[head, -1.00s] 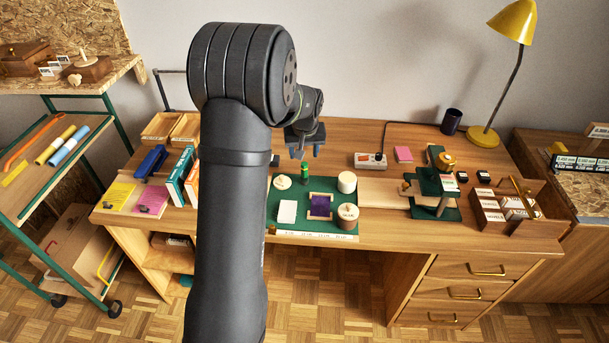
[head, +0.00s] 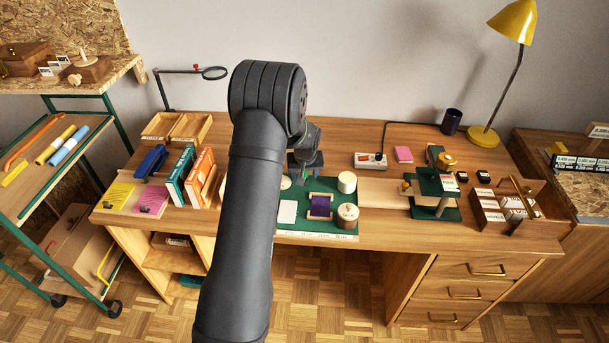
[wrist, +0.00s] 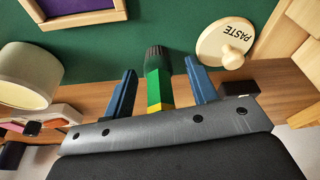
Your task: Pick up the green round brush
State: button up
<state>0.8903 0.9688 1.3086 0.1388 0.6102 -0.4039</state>
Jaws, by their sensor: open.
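The green round brush (wrist: 154,88) has a green body, a yellow band and a dark grey end in the wrist view. It sits between the two blue fingers of my gripper (wrist: 161,68), with a visible gap to each finger. The fingers are apart and not closed on it. In the head view my gripper (head: 305,177) is low over the back left part of the green mat (head: 284,237), and it hides most of the brush there. I cannot tell how far the fingertips are above the mat.
A round lid marked PASTE (wrist: 222,43) lies right of the brush in the wrist view. A white pot (head: 347,182), a second lidded pot (head: 347,217) and a wooden frame with a purple piece (head: 320,205) stand right of my gripper. Books (head: 201,177) stand left.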

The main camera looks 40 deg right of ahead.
jog(key=shift+f, duration=0.2)
jog(key=c, duration=1.1)
jog(key=shift+r, duration=0.1)
